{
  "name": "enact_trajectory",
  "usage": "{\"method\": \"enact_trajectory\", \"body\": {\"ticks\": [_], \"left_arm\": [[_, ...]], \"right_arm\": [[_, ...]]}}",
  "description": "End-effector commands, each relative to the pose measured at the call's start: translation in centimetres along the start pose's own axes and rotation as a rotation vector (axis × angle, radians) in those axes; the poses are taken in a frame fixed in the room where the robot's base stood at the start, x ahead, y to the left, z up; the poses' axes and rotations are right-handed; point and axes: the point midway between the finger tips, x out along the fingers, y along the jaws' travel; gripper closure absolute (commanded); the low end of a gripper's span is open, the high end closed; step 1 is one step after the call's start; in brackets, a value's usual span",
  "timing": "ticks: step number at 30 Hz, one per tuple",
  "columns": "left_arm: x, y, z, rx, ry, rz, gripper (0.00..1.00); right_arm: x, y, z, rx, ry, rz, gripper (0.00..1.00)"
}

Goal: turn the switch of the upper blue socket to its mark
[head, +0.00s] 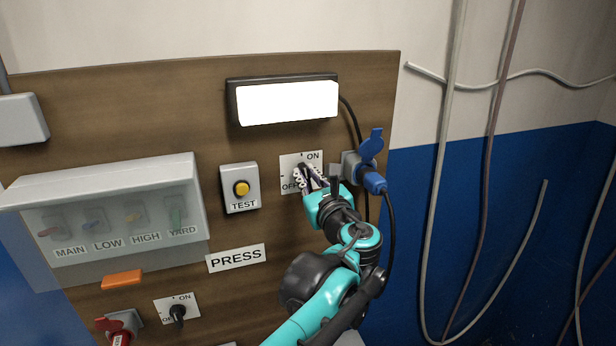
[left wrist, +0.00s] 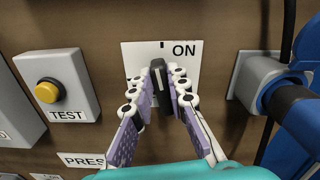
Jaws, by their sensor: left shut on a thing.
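The upper blue socket (head: 352,165) has its blue lid raised and a blue plug (head: 374,181) in it. The left wrist view shows the socket (left wrist: 255,80) at the right. Left of it is the white switch plate (head: 288,162), marked ON and OFF. The switch (left wrist: 158,74) is a dark knob, seen close to upright, its upper end below the small black mark left of ON. My left gripper (left wrist: 157,84) is shut on the knob, one finger on each side. The OFF lettering is hidden in the wrist view. My right gripper is not in view.
A TEST box (head: 240,189) with a yellow button stands left of the plate. A white lamp (head: 288,103) is above. A clear-covered panel (head: 115,215), a lower switch (head: 177,312) and a red socket (head: 120,325) are farther left. Cables hang at the right.

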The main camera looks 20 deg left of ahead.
Motion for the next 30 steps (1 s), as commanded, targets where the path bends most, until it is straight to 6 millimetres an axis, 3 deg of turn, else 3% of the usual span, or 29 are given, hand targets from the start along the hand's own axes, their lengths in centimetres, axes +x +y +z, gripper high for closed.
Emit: {"method": "enact_trajectory", "body": {"ticks": [30], "left_arm": [[0.0, 1.5, -0.8, -0.955, 0.000, 0.000, 1.00]], "right_arm": [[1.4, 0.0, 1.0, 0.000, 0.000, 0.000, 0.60]]}}
